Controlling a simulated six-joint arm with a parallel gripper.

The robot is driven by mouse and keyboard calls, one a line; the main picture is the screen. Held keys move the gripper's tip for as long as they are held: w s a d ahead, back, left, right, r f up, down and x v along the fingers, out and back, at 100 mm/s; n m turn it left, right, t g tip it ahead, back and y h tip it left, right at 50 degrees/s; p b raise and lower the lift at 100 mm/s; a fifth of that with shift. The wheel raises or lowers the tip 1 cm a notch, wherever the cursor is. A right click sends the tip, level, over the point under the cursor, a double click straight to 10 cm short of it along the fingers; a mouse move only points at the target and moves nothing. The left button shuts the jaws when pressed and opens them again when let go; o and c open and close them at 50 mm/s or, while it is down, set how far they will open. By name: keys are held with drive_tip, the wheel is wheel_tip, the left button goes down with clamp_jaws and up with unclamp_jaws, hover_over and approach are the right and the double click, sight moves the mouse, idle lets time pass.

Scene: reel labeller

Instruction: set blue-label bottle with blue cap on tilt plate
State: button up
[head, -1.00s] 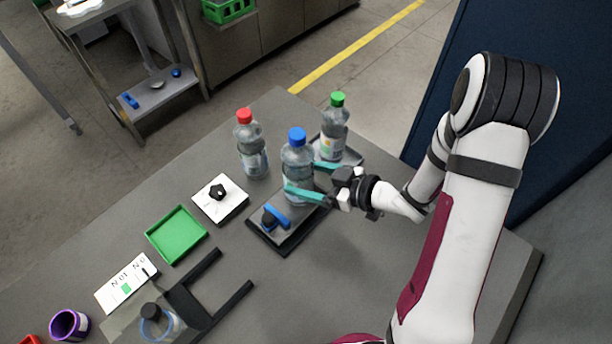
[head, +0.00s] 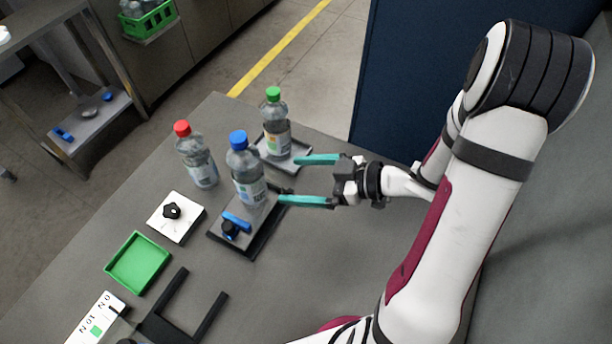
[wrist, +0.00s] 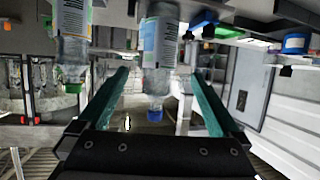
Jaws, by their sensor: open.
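The bottle with the blue cap (head: 246,170) stands on the upper part of the tilt plate (head: 262,236), a dark-edged grey plate with a blue clamp and black knob at its near end. Its label looks pale blue-white. In the wrist view the picture is upside down, and this bottle (wrist: 160,55) hangs between the two fingers, beyond their tips. My gripper (head: 290,180) is open and empty, just right of the bottle, with its teal fingers pointing at it and apart from it. Whether the bottle leans with the plate I cannot tell.
A green-capped bottle (head: 275,125) stands on a grey tray (head: 298,156) behind my gripper. A red-capped bottle (head: 196,158) stands to the left. A white block with a black knob (head: 178,219), a green tray (head: 138,264) and a black fork-shaped bracket (head: 178,318) lie nearer. The table's right side is clear.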

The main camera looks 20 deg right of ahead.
drive_tip(key=w+d+r+m+t+h, duration=0.2)
drive_tip(key=w+d+m+h, duration=0.2)
drive_tip(key=w+d+h, duration=0.3)
drive_tip(key=s+d+r+m+g+h, duration=0.3)
drive_tip(key=s+d+r+m+h, duration=0.1)
drive_tip(key=s+d+m+h, duration=0.25)
drive_tip(key=s+a+r+m+g+y, duration=0.1)
drive_tip(key=s+a+m+g+y, duration=0.3)
drive_tip(key=s+a, duration=1.3)
drive_tip(key=s+m+g, duration=0.2)
drive_tip(key=s, duration=0.1)
drive_tip(key=shift+r+g, duration=0.2)
drive_tip(key=shift+g, duration=0.2)
